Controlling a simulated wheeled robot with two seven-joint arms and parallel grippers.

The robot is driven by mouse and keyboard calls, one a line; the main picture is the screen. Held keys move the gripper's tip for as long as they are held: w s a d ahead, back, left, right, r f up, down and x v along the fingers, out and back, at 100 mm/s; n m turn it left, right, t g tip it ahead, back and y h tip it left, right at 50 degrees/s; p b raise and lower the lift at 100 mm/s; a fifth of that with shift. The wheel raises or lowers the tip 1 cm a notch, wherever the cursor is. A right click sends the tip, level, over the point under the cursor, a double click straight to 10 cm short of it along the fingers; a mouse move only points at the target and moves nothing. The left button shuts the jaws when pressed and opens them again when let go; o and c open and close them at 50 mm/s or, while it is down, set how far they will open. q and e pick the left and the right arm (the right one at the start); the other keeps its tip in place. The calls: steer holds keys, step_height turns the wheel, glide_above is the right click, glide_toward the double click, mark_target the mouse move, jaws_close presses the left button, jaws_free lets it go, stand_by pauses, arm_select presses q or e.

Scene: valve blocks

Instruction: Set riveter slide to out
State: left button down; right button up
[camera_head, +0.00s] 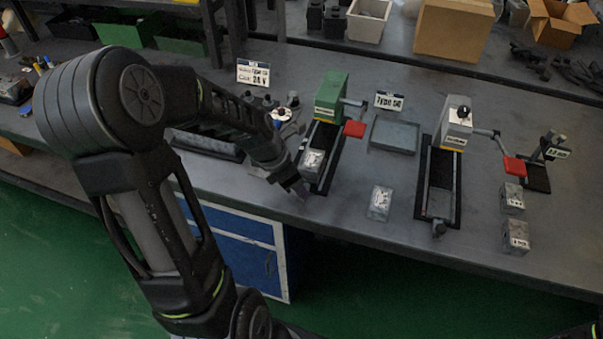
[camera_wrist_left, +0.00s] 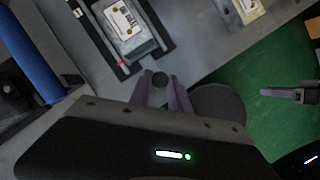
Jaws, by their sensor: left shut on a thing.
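The green machine (camera_head: 332,92) stands at the middle of the bench with a red-tipped lever at its side. Its label is too small to read, so I cannot confirm it as the riveter. A slide track runs from it toward the bench's front edge. A grey block (camera_head: 312,161) with a white label sits in the track's near part; it also shows in the left wrist view (camera_wrist_left: 125,22). My left gripper (camera_head: 301,189) is at the track's near end. In the left wrist view its fingers (camera_wrist_left: 161,88) are shut on the dark round slide knob (camera_wrist_left: 159,79).
A white machine (camera_head: 456,122) with an empty track (camera_head: 440,190) and red-tipped lever stands to the right. A loose labelled block (camera_head: 380,203) lies between the tracks. Two blocks (camera_head: 514,236) lie farther right. A shallow grey tray (camera_head: 394,135) sits behind.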

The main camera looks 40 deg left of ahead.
arm_select(q)
steer(key=shift+s+d, duration=0.25)
steer(key=shift+s, duration=0.4)
steer(key=c, duration=1.2)
jaws_free()
steer(key=shift+s, duration=0.15)
steer(key=shift+c, duration=0.2)
steer(key=shift+r, duration=0.25)
steer(key=v, duration=0.7)
steer(key=shift+p, duration=0.3)
steer(key=shift+s, duration=0.15)
